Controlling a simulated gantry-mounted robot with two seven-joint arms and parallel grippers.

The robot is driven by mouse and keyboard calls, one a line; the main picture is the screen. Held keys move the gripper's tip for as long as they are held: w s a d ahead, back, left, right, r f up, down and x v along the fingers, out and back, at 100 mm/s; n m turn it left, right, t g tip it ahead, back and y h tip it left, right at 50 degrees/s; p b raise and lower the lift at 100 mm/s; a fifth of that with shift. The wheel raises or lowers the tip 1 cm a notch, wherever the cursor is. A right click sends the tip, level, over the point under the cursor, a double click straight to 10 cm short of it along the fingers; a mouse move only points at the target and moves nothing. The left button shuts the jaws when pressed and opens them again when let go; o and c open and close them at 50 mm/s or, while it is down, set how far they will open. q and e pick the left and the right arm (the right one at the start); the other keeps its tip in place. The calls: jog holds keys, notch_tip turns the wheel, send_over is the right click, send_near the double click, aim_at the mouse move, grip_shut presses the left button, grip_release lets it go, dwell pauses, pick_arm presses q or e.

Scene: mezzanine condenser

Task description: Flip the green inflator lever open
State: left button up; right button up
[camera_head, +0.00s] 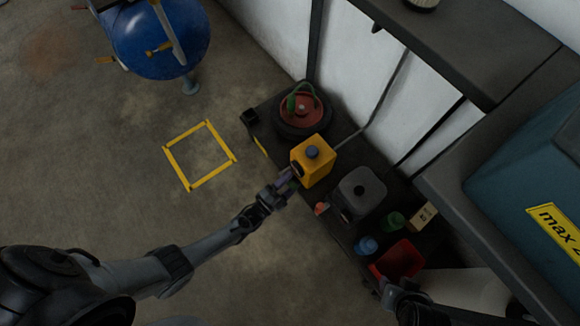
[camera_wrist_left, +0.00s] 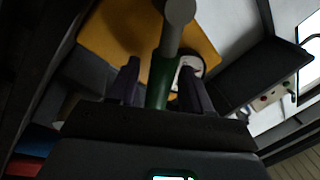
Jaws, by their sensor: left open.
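My left gripper (camera_head: 284,188) is at the front edge of the low dark shelf, just in front of the yellow canister (camera_head: 316,168). In the left wrist view its two fingers (camera_wrist_left: 158,88) are apart, with a green lever-like part (camera_wrist_left: 157,72) between them. A grey rounded rod (camera_wrist_left: 177,22) runs up from the green part. I cannot tell whether the fingers touch it. Another green piece (camera_head: 291,103) shows on the red wheel with a green hose. My right gripper (camera_head: 398,292) is dark and small near the red bin, its fingers unclear.
The dark shelf holds a grey canister (camera_head: 361,190), a green item (camera_head: 393,221), a blue item (camera_head: 366,246) and a red bin (camera_head: 400,260). A wall and an upper shelf (camera_head: 455,45) stand behind. The floor around the yellow taped square (camera_head: 181,178) is clear; a blue tank (camera_head: 160,42) stands beyond.

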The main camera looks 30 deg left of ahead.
pick_arm(q)
jog(key=p+v, duration=0.2)
jog(key=v, duration=0.8)
jog(key=shift+s+a, duration=0.15)
jog(key=shift+s, duration=0.25)
jog(key=shift+f, duration=0.1)
